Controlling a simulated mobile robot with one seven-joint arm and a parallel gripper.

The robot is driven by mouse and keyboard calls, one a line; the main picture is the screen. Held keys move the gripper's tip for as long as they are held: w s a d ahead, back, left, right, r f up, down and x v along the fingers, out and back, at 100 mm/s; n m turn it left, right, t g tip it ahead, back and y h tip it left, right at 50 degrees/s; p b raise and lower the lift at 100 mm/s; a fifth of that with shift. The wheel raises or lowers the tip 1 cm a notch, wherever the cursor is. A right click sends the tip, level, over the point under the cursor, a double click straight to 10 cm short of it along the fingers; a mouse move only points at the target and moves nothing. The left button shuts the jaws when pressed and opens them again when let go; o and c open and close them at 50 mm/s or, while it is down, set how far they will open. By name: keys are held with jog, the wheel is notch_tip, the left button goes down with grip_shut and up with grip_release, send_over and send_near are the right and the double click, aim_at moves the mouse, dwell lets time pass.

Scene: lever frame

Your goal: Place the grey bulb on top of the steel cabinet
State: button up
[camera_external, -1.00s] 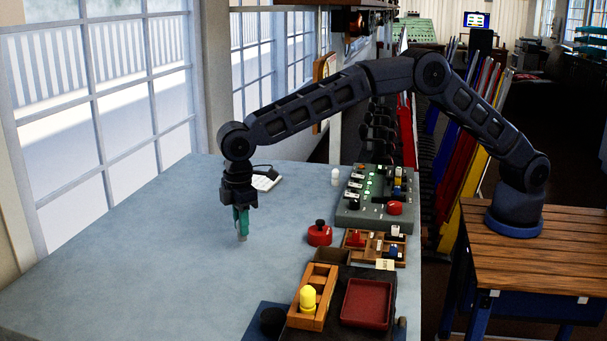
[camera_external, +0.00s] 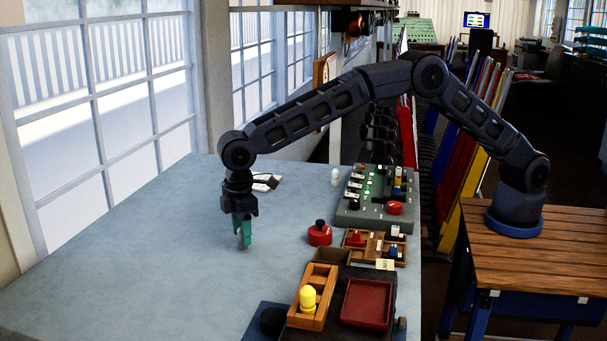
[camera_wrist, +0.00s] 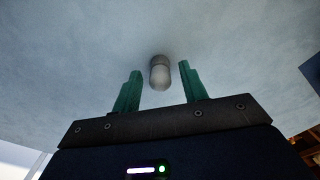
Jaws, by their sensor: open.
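The grey bulb (camera_wrist: 160,74) is on the pale blue-grey tabletop (camera_wrist: 60,80). In the wrist view it lies between the tips of my gripper's two green fingers (camera_wrist: 158,88), with space on both sides. In the outside view my gripper (camera_external: 242,236) is open and points down, low over the table; a small grey shape between its fingers (camera_external: 240,240) looks like the bulb. A grey metal box with switches and lamps (camera_external: 352,215) stands at the table's right edge. I cannot tell whether it is the steel cabinet.
A white bulb (camera_external: 335,176) stands left of the grey box. A red round button (camera_external: 320,234), a compartmented wooden tray (camera_external: 372,246), a wooden holder with a yellow bulb (camera_external: 307,298) and a red tray (camera_external: 366,303) are at the right. The table's left side is clear.

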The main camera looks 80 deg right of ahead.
notch_tip(320, 180, up, 12)
dwell(0.5)
jog(key=shift+r, duration=0.15)
